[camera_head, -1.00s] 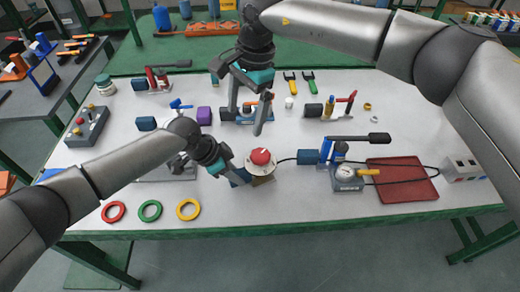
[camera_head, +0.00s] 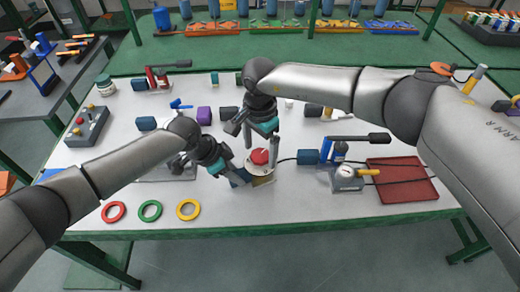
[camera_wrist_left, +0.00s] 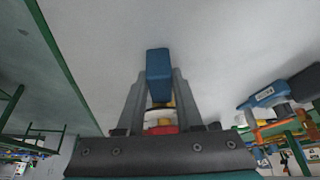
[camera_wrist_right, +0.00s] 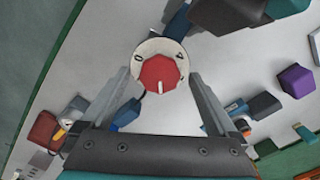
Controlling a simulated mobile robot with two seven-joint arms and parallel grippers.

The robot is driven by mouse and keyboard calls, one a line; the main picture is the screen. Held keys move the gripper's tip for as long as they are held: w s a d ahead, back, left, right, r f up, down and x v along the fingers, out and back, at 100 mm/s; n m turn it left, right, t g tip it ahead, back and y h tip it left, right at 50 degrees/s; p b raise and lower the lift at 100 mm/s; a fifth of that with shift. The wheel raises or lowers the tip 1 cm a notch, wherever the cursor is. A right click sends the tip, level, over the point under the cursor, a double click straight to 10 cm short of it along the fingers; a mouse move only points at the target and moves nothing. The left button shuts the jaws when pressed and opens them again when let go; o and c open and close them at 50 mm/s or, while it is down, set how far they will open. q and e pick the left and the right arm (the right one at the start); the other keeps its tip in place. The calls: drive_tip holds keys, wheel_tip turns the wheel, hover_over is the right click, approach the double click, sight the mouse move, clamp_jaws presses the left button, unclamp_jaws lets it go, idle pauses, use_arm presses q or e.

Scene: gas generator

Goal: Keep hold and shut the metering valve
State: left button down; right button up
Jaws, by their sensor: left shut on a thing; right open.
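The metering valve has a red knob (camera_head: 260,156) on a white numbered dial. In the right wrist view the knob (camera_wrist_right: 158,74) has a white mark pointing toward the bottom of the picture; the dial (camera_wrist_right: 172,47) shows a 0 and a 4 at its upper side. My left gripper (camera_head: 238,174) is shut on the valve's blue block (camera_wrist_left: 158,65), beside the dial. My right gripper (camera_head: 261,147) is open, pointing down at the knob, with one finger on each side of it in the picture; I cannot tell whether they touch.
A red tray (camera_head: 412,194) lies further right. Red, green and yellow rings (camera_head: 188,209) lie at the front left. The table front between rings and tray is clear.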

drive_tip(key=shift+f, duration=0.25)
drive_tip(key=c, duration=1.4)
